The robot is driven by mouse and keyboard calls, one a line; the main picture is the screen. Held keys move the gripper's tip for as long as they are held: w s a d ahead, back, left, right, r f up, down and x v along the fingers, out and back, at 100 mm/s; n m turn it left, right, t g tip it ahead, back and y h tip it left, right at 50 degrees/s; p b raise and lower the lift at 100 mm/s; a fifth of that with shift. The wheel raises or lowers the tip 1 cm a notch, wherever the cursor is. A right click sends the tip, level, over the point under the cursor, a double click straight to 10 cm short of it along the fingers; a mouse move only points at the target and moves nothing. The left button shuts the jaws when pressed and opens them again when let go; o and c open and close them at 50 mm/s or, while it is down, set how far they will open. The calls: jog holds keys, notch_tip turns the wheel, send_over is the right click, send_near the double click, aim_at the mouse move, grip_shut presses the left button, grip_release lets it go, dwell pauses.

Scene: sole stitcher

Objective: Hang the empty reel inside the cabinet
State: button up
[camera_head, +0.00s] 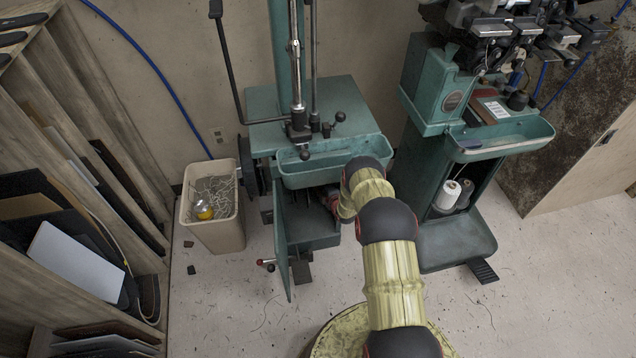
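The green cabinet (312,243) is the lower part of the stitching machine in the middle of the view. Its door (282,245) stands open toward me, on the left side of the opening. My arm reaches forward from the bottom right to the opening. My gripper (327,203) is at the right part of the opening, small, dark and partly hidden by my own arm and the machine's tray. I cannot see whether its fingers are open or shut, or whether they hold anything. I cannot make out the empty reel; the cabinet's inside is dark.
A beige bin (215,232) with thread scraps and a yellow item stands left of the cabinet. A green tray (335,170) overhangs the opening. A second green machine (430,170) with white spools (447,195) stands right. Wooden shelves (70,150) line the left. The front floor is mostly clear.

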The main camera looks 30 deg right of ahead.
jog(key=v, duration=1.2)
jog(key=shift+f, duration=0.1)
